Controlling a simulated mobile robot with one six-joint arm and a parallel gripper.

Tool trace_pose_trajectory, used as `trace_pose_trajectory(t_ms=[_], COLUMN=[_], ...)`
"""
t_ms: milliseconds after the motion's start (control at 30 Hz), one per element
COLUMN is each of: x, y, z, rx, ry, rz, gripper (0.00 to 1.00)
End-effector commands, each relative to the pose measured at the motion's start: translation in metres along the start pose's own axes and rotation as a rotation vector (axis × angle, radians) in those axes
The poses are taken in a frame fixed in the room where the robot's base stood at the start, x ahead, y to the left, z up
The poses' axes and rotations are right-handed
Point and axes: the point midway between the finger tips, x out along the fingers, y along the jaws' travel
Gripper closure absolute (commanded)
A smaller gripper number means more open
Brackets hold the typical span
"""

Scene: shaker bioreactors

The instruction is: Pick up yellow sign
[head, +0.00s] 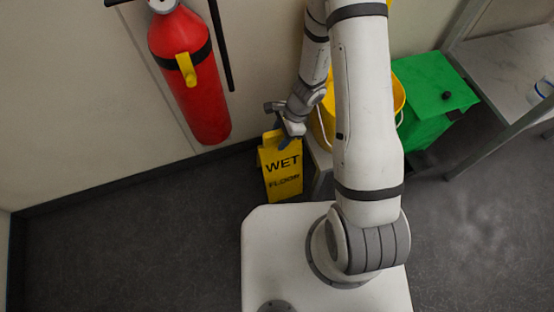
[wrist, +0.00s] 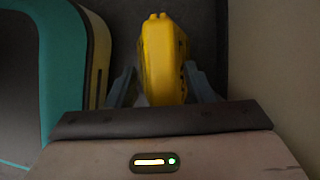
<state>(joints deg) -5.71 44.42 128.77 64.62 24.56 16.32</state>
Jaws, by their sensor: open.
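The yellow sign (head: 281,172) reads "WET FLOOR" and stands upright on the dark floor near the wall in the head view. In the wrist view the sign (wrist: 164,55) is seen from above, top edge and handle nearest. My gripper (wrist: 163,88) is open, with one blue-grey finger on each side of the sign's top. In the head view my gripper (head: 285,138) is at the top of the sign, and the arm partly covers this area. Whether the fingers touch the sign cannot be told.
A red fire extinguisher (head: 190,75) hangs on the wall at left. A yellow bucket (head: 398,95) and a green box (head: 428,90) are right of the sign, partly behind my arm. A metal table (head: 510,75) stands at far right. The floor at left is clear.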

Motion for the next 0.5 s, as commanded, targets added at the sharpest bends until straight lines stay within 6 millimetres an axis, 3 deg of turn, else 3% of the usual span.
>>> trace_pose_trajectory(t_ms=[500], x=[0.0045], y=[0.0], z=[-0.0024], rx=[0.001], ry=[0.0], rz=[-0.001], gripper=[0.53])
